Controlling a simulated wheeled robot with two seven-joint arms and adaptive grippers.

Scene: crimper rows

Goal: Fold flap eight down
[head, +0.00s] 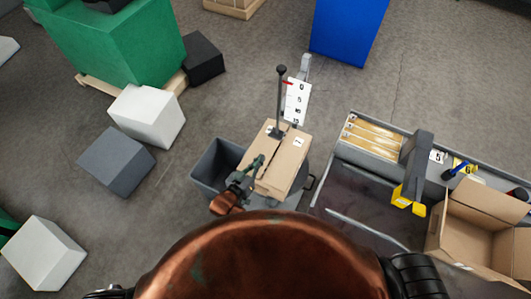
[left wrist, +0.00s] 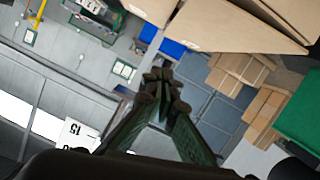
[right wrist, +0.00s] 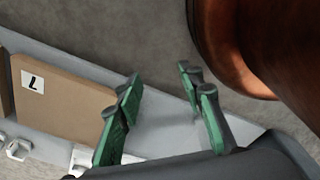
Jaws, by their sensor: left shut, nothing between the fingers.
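A cardboard carton (head: 278,166) with top flaps and small white labels stands on a stand in the head view. The label digits are too small there to tell which flap is eight. My left gripper (head: 258,163) is shut and empty at the carton's left top edge; I cannot tell whether it touches. In the left wrist view the closed fingers (left wrist: 162,82) are below cardboard panels (left wrist: 235,25). My right gripper (right wrist: 160,76) is open and empty beside a brown panel (right wrist: 60,100) with a white label; it is hidden in the head view.
A black-knobbed post (head: 279,95) and a numbered scale (head: 296,102) rise behind the carton. A grey bin (head: 213,165) stands left of it. On the right are a grey workbench tray (head: 365,205), a grey-and-yellow tool (head: 412,180) and an open box (head: 480,235).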

